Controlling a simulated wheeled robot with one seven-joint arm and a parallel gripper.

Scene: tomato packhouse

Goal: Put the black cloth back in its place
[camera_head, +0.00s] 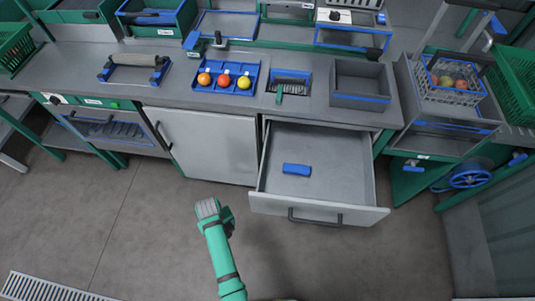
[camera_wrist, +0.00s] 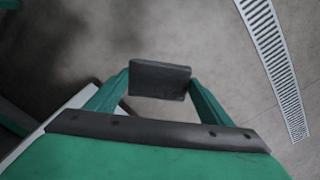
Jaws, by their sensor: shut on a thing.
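My gripper (camera_wrist: 160,85) is shut on a small dark grey, flat piece, which looks like the black cloth (camera_wrist: 160,79), held between the fingers. In the head view my gripper (camera_head: 213,212) is over the floor, in front of the left cabinet door and left of the open drawer. The drawer (camera_head: 340,165) is pulled out and shows a grey bottom. A blue folded piece (camera_head: 297,169) lies in its left half, and the rest of it is bare.
The worktop above carries a blue tray (camera_head: 222,92) with three tomatoes, a brush in a blue holder (camera_head: 290,84) and an empty grey bin (camera_head: 360,83). A crate (camera_head: 448,90) of tomatoes stands at the right. The drawer front with its handle (camera_head: 315,218) juts into the floor space.

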